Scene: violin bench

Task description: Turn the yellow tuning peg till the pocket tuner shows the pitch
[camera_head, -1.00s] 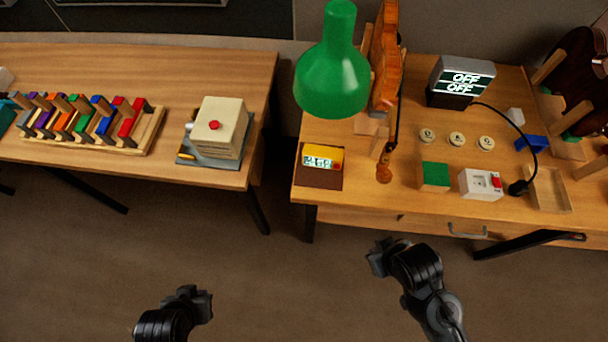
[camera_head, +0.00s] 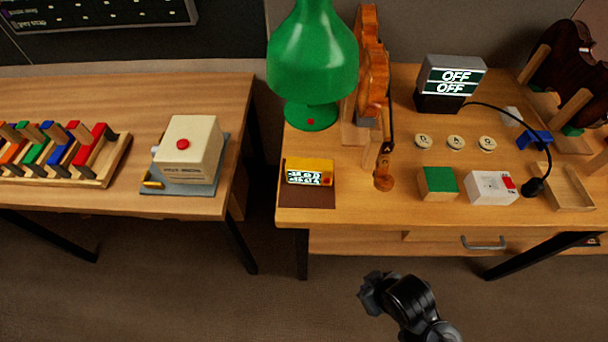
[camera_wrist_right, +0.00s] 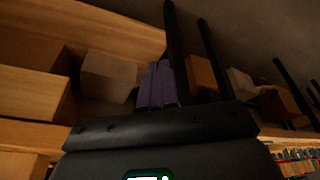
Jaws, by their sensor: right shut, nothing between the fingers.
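A violin (camera_head: 373,80) with an orange-brown body stands on edge at the back left of the right bench. Its scroll end (camera_head: 384,168) points toward the front edge. The yellow tuning peg is too small to make out. A yellow pocket tuner (camera_head: 309,165) with a lit display lies on a brown mat left of the scroll; its reading is too small to read. My right gripper (camera_head: 370,291) is below and in front of the bench edge, apart from the violin. In the right wrist view its fingers (camera_wrist_right: 157,86) are together and empty. My left gripper is out of view.
A green lamp (camera_head: 312,62) stands left of the violin. To the right are a display reading OFF (camera_head: 456,77), a green block (camera_head: 438,182), a white box with a red switch (camera_head: 491,186) and a cable. A left bench holds a cream box (camera_head: 187,150). A floor gap separates the benches.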

